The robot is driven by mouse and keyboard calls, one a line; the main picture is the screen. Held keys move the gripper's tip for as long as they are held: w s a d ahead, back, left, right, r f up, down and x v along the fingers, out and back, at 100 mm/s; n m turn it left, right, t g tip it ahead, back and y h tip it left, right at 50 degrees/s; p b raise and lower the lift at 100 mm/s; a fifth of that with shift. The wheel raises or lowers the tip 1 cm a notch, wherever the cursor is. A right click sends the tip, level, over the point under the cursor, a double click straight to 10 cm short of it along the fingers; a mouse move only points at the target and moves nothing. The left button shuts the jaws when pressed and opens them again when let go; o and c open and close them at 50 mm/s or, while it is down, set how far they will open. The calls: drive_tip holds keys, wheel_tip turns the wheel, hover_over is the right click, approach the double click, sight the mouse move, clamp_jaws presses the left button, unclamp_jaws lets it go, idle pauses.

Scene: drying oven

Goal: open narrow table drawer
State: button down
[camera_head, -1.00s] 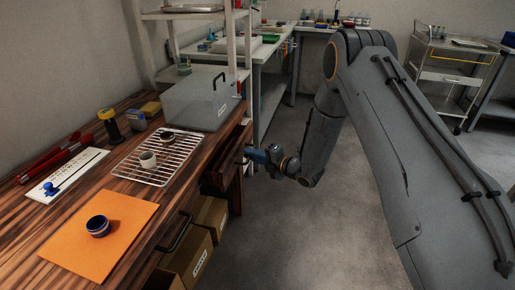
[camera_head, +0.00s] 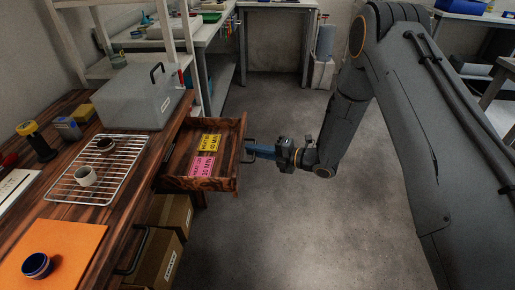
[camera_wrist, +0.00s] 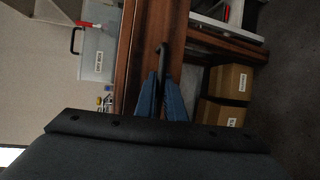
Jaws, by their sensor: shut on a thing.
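The narrow table drawer (camera_head: 173,165) is wooden and stands pulled well out of the table's right side in the head view. Inside lie a yellow label card (camera_head: 211,142) and a pink label card (camera_head: 202,167). My gripper (camera_head: 250,151) is at the drawer's front and is shut on its dark handle (camera_head: 246,159). In the wrist view, the blue fingers (camera_wrist: 162,97) close around the black handle (camera_wrist: 163,62) against the wooden drawer front (camera_wrist: 150,38). The fingertips partly hide the handle.
Cardboard boxes (camera_head: 160,256) sit below. The floor (camera_head: 270,220) right of the drawer is clear.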

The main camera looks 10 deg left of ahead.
drive_tip(key=shift+d, duration=0.1)
drive_tip(key=c, duration=2.1)
unclamp_jaws()
drive_tip(key=shift+v, duration=3.95)
